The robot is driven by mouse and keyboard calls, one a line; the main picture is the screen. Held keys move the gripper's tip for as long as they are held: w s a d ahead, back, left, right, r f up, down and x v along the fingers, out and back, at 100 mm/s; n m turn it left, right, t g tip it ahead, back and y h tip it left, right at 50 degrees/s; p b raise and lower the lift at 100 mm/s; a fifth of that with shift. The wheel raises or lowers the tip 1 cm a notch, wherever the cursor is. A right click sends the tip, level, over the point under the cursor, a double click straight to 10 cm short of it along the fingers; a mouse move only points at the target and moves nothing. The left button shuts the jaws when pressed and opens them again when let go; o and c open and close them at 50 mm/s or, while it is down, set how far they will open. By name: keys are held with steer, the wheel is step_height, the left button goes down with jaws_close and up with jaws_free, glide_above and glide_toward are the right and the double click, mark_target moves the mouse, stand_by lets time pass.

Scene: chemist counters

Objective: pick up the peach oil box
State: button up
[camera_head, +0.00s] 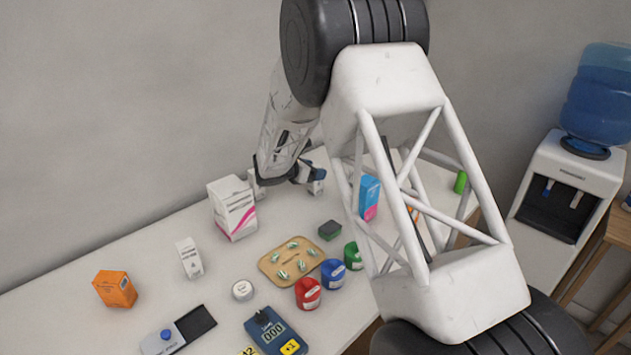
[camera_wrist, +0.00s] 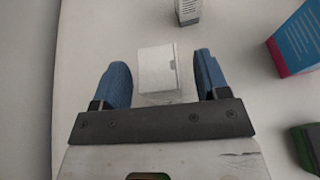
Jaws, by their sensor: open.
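My gripper (camera_head: 308,174) is over the back part of the counter, pointing down, open and empty. In the wrist view its blue fingers (camera_wrist: 163,84) are spread on either side of a plain white box (camera_wrist: 158,70), with a gap on each side. A small white box (camera_head: 317,187) shows partly hidden at the gripper in the head view. No label is readable, so I cannot tell which box is the peach oil. An orange box (camera_head: 115,289) stands at the far left of the counter, well away from my gripper.
A second small white box (camera_wrist: 187,11) stands beyond the fingers. A blue and pink box (camera_wrist: 296,42) and a green block (camera_head: 330,230) are to the right. A larger white and pink box (camera_head: 233,208) is left of my gripper. The wall runs close behind.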

steer(key=shift+w+d+f, duration=0.2)
steer(key=shift+w+d, duration=0.05)
steer(key=shift+d, duration=0.1)
stand_by(0.4)
steer(key=c, duration=1)
steer(key=shift+r, duration=0.8)
step_height(320, 180, up, 2)
steer(key=shift+r, duration=0.1)
steer(key=s+d+r, duration=0.1)
steer(key=s+d, duration=0.2)
steer(key=s, duration=1.2)
steer(key=shift+s+d, duration=0.2)
steer(key=shift+s, duration=0.1)
steer(key=shift+r, duration=0.1)
